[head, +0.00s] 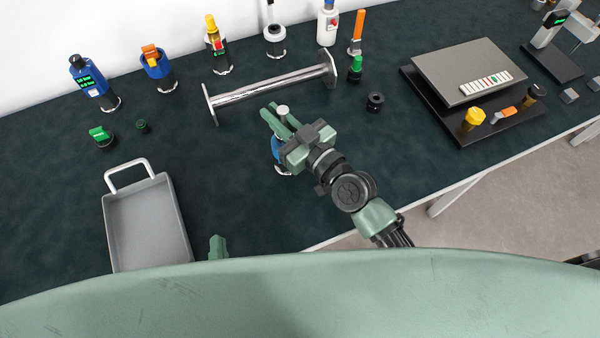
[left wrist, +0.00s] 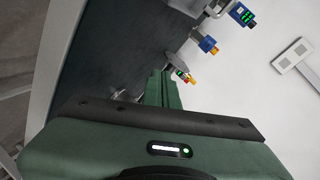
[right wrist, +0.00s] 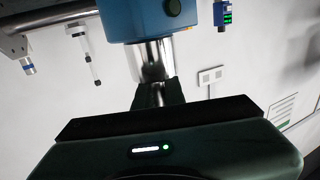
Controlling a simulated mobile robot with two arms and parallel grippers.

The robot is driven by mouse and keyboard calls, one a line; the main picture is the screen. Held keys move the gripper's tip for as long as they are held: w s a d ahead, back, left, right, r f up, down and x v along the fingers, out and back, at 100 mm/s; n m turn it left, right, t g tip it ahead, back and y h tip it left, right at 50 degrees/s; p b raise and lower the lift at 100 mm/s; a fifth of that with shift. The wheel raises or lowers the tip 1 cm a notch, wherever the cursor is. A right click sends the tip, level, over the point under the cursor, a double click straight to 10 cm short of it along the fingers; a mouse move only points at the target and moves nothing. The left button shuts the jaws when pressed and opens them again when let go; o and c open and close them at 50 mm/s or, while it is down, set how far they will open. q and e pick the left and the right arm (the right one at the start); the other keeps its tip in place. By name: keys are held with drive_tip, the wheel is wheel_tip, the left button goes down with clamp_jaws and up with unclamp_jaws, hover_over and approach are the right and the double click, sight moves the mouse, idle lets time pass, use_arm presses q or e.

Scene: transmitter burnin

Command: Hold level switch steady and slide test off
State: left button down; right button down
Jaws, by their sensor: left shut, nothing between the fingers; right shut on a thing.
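A blue device (head: 277,148) with a steel lower part stands mostly hidden under my right gripper (head: 268,112) in the head view. In the right wrist view its blue housing (right wrist: 152,18) carries a dark round button, and its steel neck (right wrist: 151,60) runs down between the fingers. My right gripper is shut on this neck. My left gripper (head: 217,247) is shut and empty at the bottom of the head view, apart from the device. Its closed fingers (left wrist: 163,88) also show in the left wrist view. I cannot tell which device is the level switch.
A steel rail stand (head: 270,86) lies behind the right gripper. Several devices line the back, including a blue one with a green display (head: 90,82). A grey tray (head: 150,225) is at left. A black board with a grey plate (head: 475,70) is at right.

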use_arm(q)
drive_tip(key=w+d+m+t+h, duration=0.1)
drive_tip(key=w+d+m+h, duration=0.1)
drive_tip(key=d, duration=0.3)
drive_tip(key=w+d+m+t+h, duration=0.1)
drive_tip(key=d+m+h, duration=0.2)
drive_tip(key=d+m, duration=0.1)
drive_tip(key=w+d+m+t+h, duration=0.1)
drive_tip(key=w+d+m+h, duration=0.1)
drive_tip(key=d+m, duration=0.3)
drive_tip(key=shift+w+d, duration=0.35)
drive_tip(key=x, duration=0.9)
drive_tip(key=shift+w+d+r, duration=0.1)
drive_tip(key=shift+w+d, duration=0.1)
drive_tip(key=shift+w, duration=0.1)
drive_tip(key=shift+a, duration=0.1)
drive_tip(key=shift+s+a, duration=0.1)
drive_tip(key=shift+a, duration=0.95)
drive_tip(key=shift+s, duration=0.4)
drive_tip(key=v, duration=0.9)
drive_tip(key=shift+s+a+f, duration=0.1)
drive_tip(key=shift+a+f, duration=0.1)
